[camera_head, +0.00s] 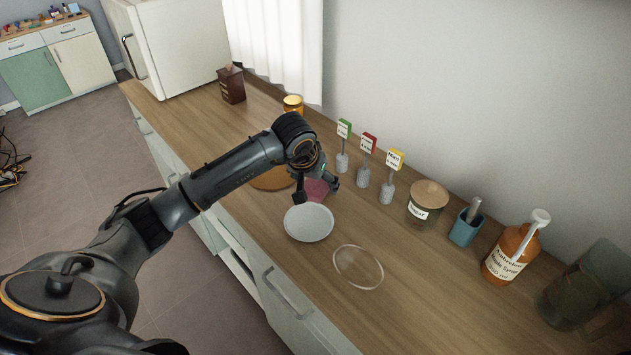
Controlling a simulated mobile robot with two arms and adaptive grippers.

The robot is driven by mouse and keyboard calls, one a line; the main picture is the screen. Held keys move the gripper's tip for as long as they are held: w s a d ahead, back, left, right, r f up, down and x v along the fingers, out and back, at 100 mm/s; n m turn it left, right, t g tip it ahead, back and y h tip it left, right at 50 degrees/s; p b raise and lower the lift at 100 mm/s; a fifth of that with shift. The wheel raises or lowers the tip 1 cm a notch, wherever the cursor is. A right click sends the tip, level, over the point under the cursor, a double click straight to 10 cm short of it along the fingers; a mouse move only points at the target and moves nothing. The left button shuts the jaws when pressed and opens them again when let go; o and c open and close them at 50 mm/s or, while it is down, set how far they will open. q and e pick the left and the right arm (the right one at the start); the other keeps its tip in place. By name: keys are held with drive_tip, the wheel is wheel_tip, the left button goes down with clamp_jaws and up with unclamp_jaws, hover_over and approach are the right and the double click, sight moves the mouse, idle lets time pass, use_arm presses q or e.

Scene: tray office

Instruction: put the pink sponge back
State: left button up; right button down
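The pink sponge (317,191) shows in the head view just behind the white plate, partly hidden by my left gripper. My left gripper (317,192) points down at the sponge, with one finger on each side of it. I cannot tell whether the fingers press on the sponge or stand apart from it, nor whether it rests on the counter. My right gripper is not in view.
The white round plate (309,223) and a clear glass dish (358,267) lie in front. A round wooden board (270,180) is left of the gripper. Label holders, a sugar jar (424,206), a teal cup (466,229) and a syrup bottle (509,256) line the wall side.

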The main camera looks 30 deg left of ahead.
use_arm(q)
drive_tip(key=shift+r, duration=0.1)
drive_tip(key=shift+r+p, duration=0.5)
drive_tip(key=shift+r, duration=0.05)
drive_tip(key=b+v, duration=0.1)
drive_tip(key=v, duration=1)
drive_tip(key=shift+s+r+b, duration=0.2)
drive_tip(key=shift+r+b, duration=0.05)
drive_tip(key=shift+b, duration=0.1)
drive_tip(key=shift+f, duration=0.1)
